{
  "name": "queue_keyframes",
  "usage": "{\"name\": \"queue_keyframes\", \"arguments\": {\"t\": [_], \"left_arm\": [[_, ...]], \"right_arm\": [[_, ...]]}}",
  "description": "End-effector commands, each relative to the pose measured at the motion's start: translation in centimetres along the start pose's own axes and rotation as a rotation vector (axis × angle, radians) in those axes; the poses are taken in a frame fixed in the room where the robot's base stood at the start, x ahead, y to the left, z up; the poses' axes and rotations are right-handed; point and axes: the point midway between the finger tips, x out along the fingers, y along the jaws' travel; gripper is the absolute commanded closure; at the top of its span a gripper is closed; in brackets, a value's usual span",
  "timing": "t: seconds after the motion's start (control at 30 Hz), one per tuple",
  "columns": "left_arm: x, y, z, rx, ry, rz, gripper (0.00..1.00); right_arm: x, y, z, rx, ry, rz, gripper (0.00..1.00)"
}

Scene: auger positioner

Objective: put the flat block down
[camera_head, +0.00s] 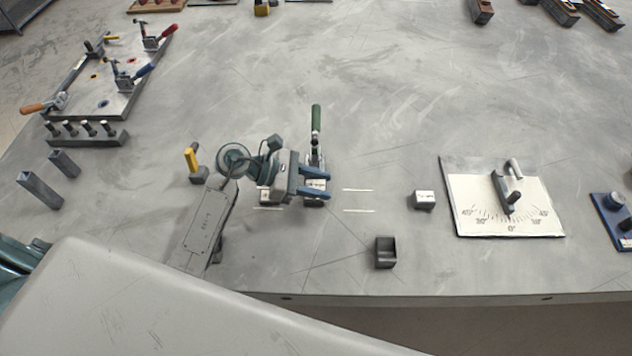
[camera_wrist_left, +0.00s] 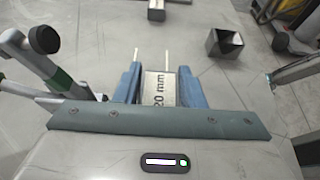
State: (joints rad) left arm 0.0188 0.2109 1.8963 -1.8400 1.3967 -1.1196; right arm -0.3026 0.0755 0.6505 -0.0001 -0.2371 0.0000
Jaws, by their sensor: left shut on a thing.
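My left gripper (camera_head: 328,181) has its blue fingers shut on the flat block. In the left wrist view the block (camera_wrist_left: 159,88) is pale, marked "20 mm", and sits between the two fingers (camera_wrist_left: 160,84). In the head view the fingers and gripper body hide most of the block. The gripper is low over the table, beside a green-handled clamp (camera_head: 316,122). Whether the block touches the table cannot be told. Two pairs of white lines (camera_head: 358,210) run on the table; the pair ahead of the fingers also shows in the wrist view. My right gripper is not in view.
A small white-faced block (camera_head: 424,200) and a dark open box (camera_head: 386,253) stand to the right. Further right is an angle-scale board (camera_head: 480,219). A yellow-handled piece (camera_head: 192,160) stands left of the gripper. A clamp fixture plate (camera_head: 88,95) is far left. The table middle beyond is clear.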

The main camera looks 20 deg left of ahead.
Motion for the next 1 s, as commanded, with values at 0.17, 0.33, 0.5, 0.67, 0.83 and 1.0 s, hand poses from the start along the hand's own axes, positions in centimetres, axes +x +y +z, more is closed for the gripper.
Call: {"name": "queue_keyframes", "arguments": {"t": [0.17,0.33,0.5,0.67,0.83,1.0], "left_arm": [[-0.5,1.5,-0.1,0.001,0.001,0.002,0.96],[0.6,1.4,-2.5,-0.005,-0.001,-0.001,0.96],[1.0,1.5,-3.5,0.0,-0.001,0.001,0.96],[1.0,1.5,-3.5,0.001,-0.001,0.001,0.96],[1.2,1.4,-3.9,0.0,0.0,0.0,0.62],[1.1,1.4,-3.8,0.0,0.0,0.0,0.42]], "right_arm": [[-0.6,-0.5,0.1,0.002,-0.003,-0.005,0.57],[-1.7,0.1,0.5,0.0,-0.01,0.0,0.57],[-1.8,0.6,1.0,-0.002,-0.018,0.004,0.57],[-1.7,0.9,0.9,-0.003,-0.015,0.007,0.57],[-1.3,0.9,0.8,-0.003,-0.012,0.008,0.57],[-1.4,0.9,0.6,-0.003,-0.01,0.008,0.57]]}}
